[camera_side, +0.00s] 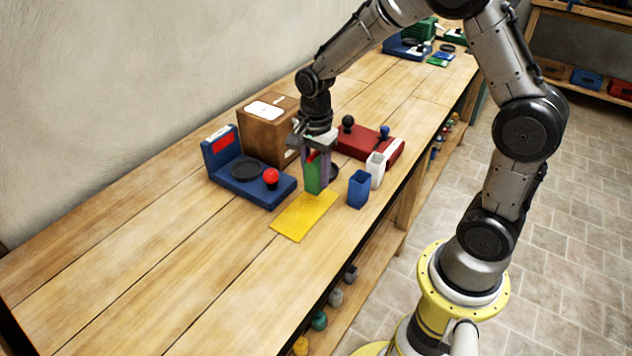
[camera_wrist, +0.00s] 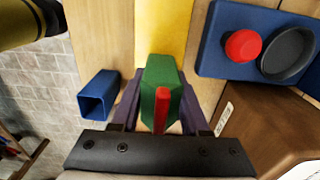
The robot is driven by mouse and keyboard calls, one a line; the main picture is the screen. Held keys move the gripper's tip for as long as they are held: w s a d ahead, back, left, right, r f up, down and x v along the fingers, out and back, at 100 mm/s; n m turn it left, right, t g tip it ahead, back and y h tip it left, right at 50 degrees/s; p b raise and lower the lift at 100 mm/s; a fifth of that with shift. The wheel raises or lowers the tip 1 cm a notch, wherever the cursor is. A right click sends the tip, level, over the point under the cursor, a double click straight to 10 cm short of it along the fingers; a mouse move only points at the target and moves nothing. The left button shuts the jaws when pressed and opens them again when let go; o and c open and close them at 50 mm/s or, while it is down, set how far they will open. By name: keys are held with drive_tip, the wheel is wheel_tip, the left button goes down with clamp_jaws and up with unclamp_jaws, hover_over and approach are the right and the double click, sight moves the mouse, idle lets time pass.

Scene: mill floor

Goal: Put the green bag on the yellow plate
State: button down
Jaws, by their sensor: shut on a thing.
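The green bag (camera_side: 313,176) is a small upright green block with a red strip on one face. My gripper (camera_side: 316,165) is shut on it from above. In the wrist view the green bag (camera_wrist: 160,87) sits between my two purple-grey fingers (camera_wrist: 158,115). The yellow plate (camera_side: 304,216) lies flat on the wooden bench, just in front of the bag in the side view. It also shows in the wrist view (camera_wrist: 162,30), partly hidden by the bag. I cannot tell whether the bag's bottom touches the bench or hangs above it.
A blue open container (camera_side: 358,189) and a white one (camera_side: 375,170) stand right of the bag. A blue device with a red knob (camera_side: 268,190) is on the left, a cardboard box (camera_side: 268,130) behind it. A red device (camera_side: 362,143) is behind. The near-left bench is clear.

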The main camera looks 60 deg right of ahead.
sight(316, 183)
drive_tip(key=shift+s+f, duration=0.1)
drive_tip(key=shift+f, duration=1.25)
drive_tip(key=shift+f, duration=0.1)
drive_tip(key=shift+c, duration=2)
unclamp_jaws()
